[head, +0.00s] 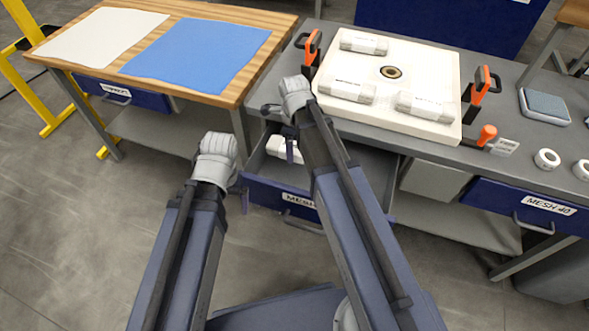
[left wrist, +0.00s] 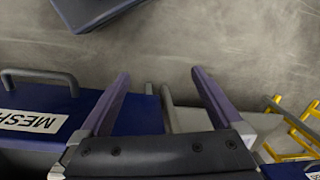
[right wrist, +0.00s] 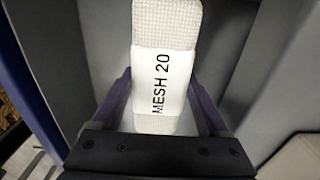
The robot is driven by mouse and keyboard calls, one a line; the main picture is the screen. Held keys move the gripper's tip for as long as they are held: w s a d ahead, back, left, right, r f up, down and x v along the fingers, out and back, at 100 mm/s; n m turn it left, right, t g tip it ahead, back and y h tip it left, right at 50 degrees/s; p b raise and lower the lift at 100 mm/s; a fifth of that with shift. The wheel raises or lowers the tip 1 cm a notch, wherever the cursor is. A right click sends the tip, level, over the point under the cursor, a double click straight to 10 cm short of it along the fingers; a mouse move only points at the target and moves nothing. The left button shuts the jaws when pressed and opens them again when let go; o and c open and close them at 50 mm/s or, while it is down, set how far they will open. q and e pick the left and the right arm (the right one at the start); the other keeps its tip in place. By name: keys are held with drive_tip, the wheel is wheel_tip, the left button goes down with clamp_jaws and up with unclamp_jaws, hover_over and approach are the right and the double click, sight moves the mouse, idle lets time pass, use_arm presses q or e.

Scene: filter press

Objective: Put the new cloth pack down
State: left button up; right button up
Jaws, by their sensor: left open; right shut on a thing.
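A white cloth pack with a "MESH 20" band (right wrist: 165,75) is between the fingers of my right gripper (right wrist: 159,88), which is shut on it. In the head view the pack (head: 283,150) shows at the open drawer (head: 350,172), partly hidden by my right arm; whether it touches the drawer floor I cannot tell. My left gripper (left wrist: 160,78) is open and empty beside the drawer's blue front, with the floor beyond its fingers. The drawer's "MESH" label (head: 300,198) is partly covered by my right arm.
A pale filter plate (head: 400,65) with three rolled packs, including one at the back (head: 363,42), lies on the grey bench among orange clamps (head: 487,80). A wooden table (head: 185,12) with a blue cloth (head: 195,52) stands left.

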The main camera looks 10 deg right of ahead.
sight(294, 167)
drive_tip(key=shift+f+b, duration=2.55)
drive_tip(key=shift+f, duration=0.65)
drive_tip(key=shift+f, duration=0.25)
drive_tip(key=o, duration=1.1)
drive_tip(key=shift+r, duration=0.1)
drive_tip(key=shift+o, duration=0.2)
drive_tip(key=shift+r, duration=0.15)
wheel_tip(294, 167, up, 12)
drive_tip(key=p, duration=1.2)
